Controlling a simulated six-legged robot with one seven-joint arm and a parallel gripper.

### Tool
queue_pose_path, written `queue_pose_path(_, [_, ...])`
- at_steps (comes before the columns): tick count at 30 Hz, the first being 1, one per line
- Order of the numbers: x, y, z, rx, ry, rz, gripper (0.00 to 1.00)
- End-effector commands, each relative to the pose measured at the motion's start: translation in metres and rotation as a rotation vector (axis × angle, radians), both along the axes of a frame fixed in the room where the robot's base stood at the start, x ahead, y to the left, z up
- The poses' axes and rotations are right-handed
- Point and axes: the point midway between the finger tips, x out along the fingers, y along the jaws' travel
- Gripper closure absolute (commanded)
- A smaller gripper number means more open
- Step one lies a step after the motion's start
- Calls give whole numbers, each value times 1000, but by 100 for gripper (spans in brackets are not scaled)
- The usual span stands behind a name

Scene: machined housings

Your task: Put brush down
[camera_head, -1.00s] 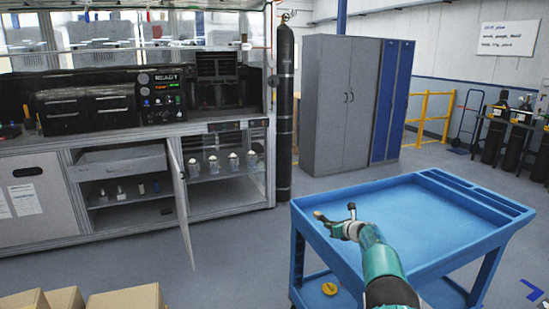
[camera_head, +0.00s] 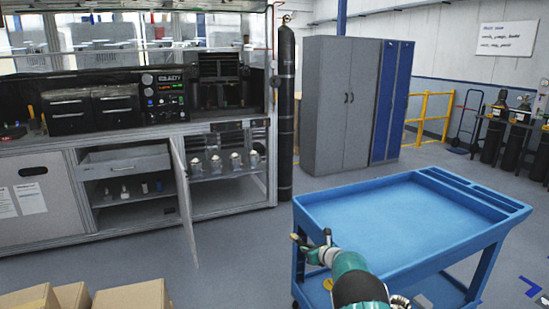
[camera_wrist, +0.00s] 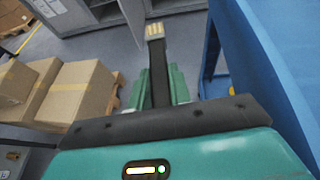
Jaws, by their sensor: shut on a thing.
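My gripper (camera_head: 312,250) is at the front-left edge of the blue cart (camera_head: 400,225). In the wrist view, my gripper (camera_wrist: 160,88) is shut on a brush (camera_wrist: 157,62) with a dark handle and pale yellow bristles. The brush points away from the wrist, with the floor and an open cabinet behind it. In the head view the brush is small and hard to make out. The cart's blue side (camera_wrist: 265,50) is right of the gripper in the wrist view, with a gap between it and the brush. The cart's upper tray looks empty.
Cardboard boxes (camera_head: 133,296) stand at the lower left. A workbench (camera_head: 110,140) with an open cabinet door (camera_head: 183,200) is at the back left. Grey lockers (camera_head: 340,105) stand behind the cart. The floor (camera_head: 235,250) between bench and cart is clear.

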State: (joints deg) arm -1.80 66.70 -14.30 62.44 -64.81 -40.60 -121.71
Motion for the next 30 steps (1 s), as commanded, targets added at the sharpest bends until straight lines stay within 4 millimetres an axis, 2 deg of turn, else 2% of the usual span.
queue_pose_path(1, [-13,16,-12,1,7,6,100])
queue_pose_path(6, [-59,48,-44,-3,6,-14,100])
queue_pose_path(9, [-90,59,-59,-4,5,-47,100])
queue_pose_path(13, [-132,62,-74,-5,3,-112,100])
queue_pose_path(17, [-176,54,-81,-4,2,-199,100])
queue_pose_path(24, [-257,16,-78,-2,0,-379,100])
queue_pose_path(30, [-305,-13,-67,0,0,-487,100])
